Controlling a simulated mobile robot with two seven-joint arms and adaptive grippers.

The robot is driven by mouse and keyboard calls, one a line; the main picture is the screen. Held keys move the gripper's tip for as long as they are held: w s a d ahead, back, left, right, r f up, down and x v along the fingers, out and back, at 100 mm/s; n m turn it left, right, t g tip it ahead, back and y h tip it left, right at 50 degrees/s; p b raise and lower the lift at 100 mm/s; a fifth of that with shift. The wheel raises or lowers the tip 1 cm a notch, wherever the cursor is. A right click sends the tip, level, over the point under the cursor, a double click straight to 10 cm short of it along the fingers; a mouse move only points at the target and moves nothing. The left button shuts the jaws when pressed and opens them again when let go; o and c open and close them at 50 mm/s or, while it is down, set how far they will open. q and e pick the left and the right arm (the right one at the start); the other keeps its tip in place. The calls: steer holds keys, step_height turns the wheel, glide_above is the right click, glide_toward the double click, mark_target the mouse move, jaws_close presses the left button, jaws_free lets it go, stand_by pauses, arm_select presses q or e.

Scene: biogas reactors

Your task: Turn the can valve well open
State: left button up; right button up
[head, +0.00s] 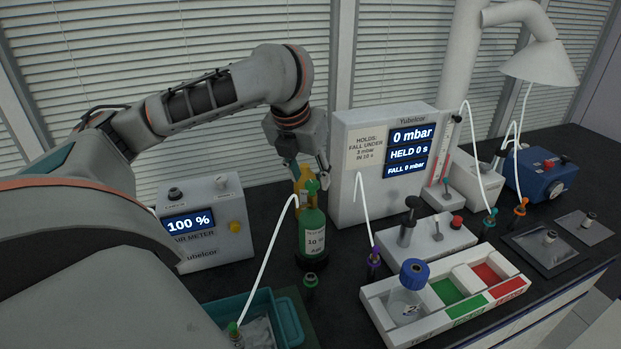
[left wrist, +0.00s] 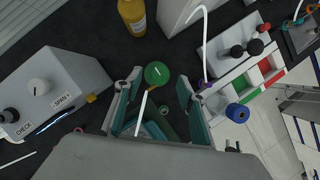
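My left gripper (head: 311,168) is above the can, pointing down. In the left wrist view its two fingers (left wrist: 157,84) are spread wide, with the round green top of the can (left wrist: 157,70) between them. I see no contact. The valve's turn position is too small to tell. My right gripper is not in view.
The air meter (head: 203,222) reads 100 % left of the can. A yellow bottle (head: 300,172) stands behind it. The pressure tester (head: 352,150) reads 0 mbar at right. A teal tray (head: 291,322) and a sectioned white tray (head: 385,316) are in front.

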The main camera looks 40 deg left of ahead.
arm_select(q)
steer(key=shift+x, duration=0.85)
steer(key=c, duration=1.1)
